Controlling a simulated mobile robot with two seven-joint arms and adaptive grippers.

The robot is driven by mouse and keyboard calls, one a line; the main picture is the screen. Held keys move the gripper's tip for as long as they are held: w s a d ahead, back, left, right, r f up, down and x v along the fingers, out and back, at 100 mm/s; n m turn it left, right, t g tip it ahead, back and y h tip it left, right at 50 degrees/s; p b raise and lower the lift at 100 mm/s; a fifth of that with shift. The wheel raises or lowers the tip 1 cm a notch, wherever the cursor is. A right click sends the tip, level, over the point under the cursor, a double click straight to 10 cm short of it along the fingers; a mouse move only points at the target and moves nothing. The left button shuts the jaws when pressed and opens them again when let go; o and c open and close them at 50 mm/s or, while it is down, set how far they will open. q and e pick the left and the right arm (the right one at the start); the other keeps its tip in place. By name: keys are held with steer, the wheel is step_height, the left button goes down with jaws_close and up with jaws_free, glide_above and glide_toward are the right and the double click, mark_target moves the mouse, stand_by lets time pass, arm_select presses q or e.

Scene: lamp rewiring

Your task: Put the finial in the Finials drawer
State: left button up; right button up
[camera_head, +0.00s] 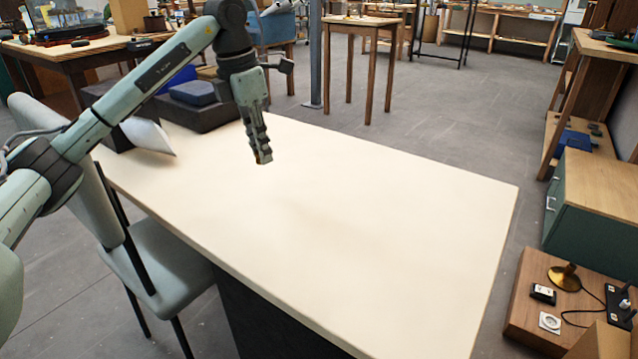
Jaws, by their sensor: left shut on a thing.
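My left gripper (262,156) hangs fingers-down above the far part of the cream table. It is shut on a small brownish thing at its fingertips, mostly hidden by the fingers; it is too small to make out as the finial. No drawer labelled Finials can be read. A green cabinet (600,220) with a wooden top and silver handles on its left face stands at the right edge, far from the gripper. My right gripper is not in view.
The cream table (350,230) is bare over most of its top. Dark boxes (205,112) and a white sheet (148,136) lie at its far left end. A grey chair (160,260) stands at its left. A low wooden stand (530,310) with lamp parts is at lower right.

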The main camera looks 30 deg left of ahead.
arm_select(q)
glide_above(311, 202)
steer(key=f, duration=0.5)
steer(key=shift+s+a+f+p, duration=0.15)
steer(key=shift+s+f+p, duration=0.05)
steer(key=shift+s+p, duration=0.2)
step_height(311, 202, down, 4)
steer(key=shift+r, duration=0.1)
steer(key=shift+w+f, duration=0.1)
steer(key=shift+f, duration=0.1)
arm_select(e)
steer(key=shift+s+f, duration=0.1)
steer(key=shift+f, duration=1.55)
